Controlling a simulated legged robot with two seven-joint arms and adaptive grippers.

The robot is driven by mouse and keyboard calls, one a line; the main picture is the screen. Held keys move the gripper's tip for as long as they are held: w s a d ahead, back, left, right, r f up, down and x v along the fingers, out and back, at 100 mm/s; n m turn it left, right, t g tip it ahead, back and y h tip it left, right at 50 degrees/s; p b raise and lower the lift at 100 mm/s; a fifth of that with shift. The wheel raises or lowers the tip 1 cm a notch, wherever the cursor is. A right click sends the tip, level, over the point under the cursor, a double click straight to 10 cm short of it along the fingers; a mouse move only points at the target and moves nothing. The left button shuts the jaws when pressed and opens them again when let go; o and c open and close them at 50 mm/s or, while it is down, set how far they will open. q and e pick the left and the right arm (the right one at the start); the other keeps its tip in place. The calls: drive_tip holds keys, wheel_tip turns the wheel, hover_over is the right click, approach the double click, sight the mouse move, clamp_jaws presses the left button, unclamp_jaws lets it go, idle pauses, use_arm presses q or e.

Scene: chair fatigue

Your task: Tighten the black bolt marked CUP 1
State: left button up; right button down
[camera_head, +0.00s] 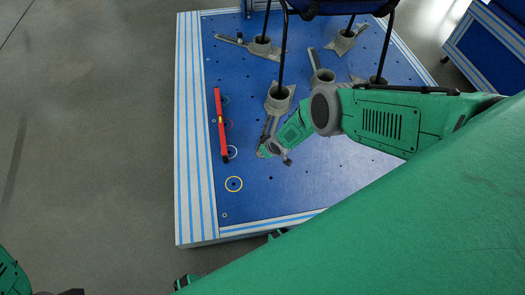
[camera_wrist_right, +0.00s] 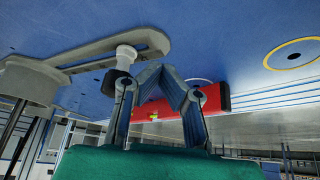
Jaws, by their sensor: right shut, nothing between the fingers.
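In the right wrist view, a black bolt (camera_wrist_right: 118,80) sits below a pale round spacer (camera_wrist_right: 125,56) at the end of a slotted grey clamp arm (camera_wrist_right: 90,47). The clamp arm runs to a grey cup (camera_wrist_right: 35,78) with a chair leg in it. No CUP 1 marking is legible. My right gripper (camera_wrist_right: 166,72) is shut and empty, its fingertips beside the bolt. One finger overlaps the bolt in the picture; I cannot tell whether they touch. In the head view, this cup (camera_head: 279,98) is the nearest one, and my right arm partly hides its clamp. My left gripper is not in view.
A red level (camera_head: 221,125) lies on the blue platform (camera_head: 250,200) left of the clamp; it also shows behind my fingers in the right wrist view (camera_wrist_right: 215,96). Other cups (camera_head: 262,45) hold the remaining chair legs. A yellow ring (camera_head: 234,184) marks the clear near-left platform.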

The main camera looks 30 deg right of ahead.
drive_tip(key=shift+w+a+r+m, duration=0.15)
drive_tip(key=shift+a+m, duration=0.25)
drive_tip(key=shift+a, duration=0.1)
drive_tip(key=shift+w+a+m+h, duration=0.1)
drive_tip(key=shift+w+m+h, duration=0.25)
drive_tip(key=shift+m, duration=0.25)
drive_tip(key=c, duration=1.2)
unclamp_jaws()
drive_tip(key=shift+o, duration=0.2)
drive_tip(key=shift+s, duration=0.1)
